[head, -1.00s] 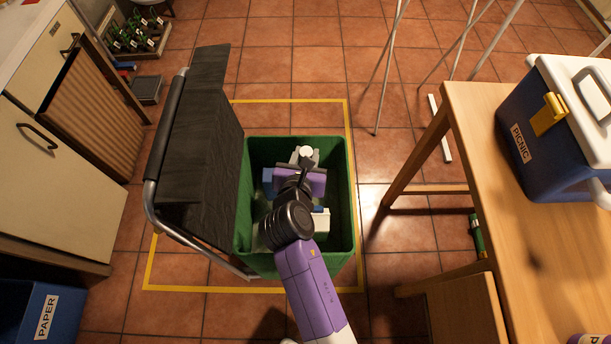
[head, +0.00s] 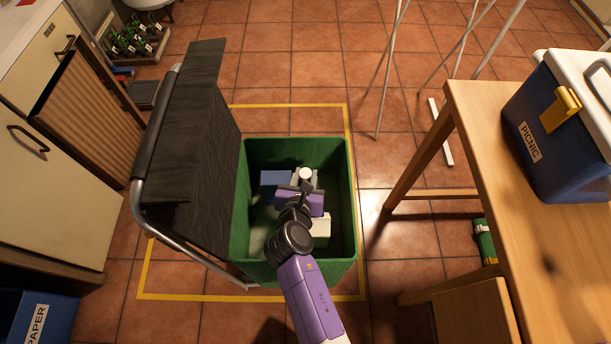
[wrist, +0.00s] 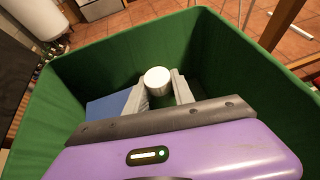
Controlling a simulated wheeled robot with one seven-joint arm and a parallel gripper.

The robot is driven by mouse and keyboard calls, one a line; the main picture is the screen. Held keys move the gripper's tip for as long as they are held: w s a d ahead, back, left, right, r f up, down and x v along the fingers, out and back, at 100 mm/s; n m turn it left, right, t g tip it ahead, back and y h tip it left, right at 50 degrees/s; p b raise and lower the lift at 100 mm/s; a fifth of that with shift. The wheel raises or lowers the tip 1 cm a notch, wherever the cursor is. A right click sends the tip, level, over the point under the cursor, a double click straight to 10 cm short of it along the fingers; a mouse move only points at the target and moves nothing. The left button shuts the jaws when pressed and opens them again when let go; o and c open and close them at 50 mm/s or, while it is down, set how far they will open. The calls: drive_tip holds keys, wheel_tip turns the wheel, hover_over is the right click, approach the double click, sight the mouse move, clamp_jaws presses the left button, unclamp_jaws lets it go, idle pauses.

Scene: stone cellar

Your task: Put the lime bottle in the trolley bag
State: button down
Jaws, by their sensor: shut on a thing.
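The trolley bag is a green open-topped bag (head: 342,240) with a black flap (head: 190,150) and a grey tube frame, standing on the tiled floor. My gripper (head: 305,180) reaches down inside it, below the rim. It is shut on a bottle with a round white cap (wrist: 158,76), which sits between the two grey fingers in the wrist view. The bottle's body is hidden below the cap, so its lime colour does not show. The bag's green walls (wrist: 75,85) surround my gripper in the wrist view.
In the bag lie a blue item (head: 274,178) and a white item (head: 321,226), partly hidden by my arm. A wooden table (head: 470,130) with a blue picnic cooler (head: 550,140) stands at right. Cabinets (head: 55,180) stand at left. Yellow tape marks the floor around the bag.

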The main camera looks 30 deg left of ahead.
drive_tip(key=c, duration=1.3)
unclamp_jaws()
drive_tip(key=shift+f, duration=0.1)
drive_tip(key=shift+c, duration=0.2)
drive_tip(key=p+v, duration=0.3)
drive_tip(key=v, duration=0.9)
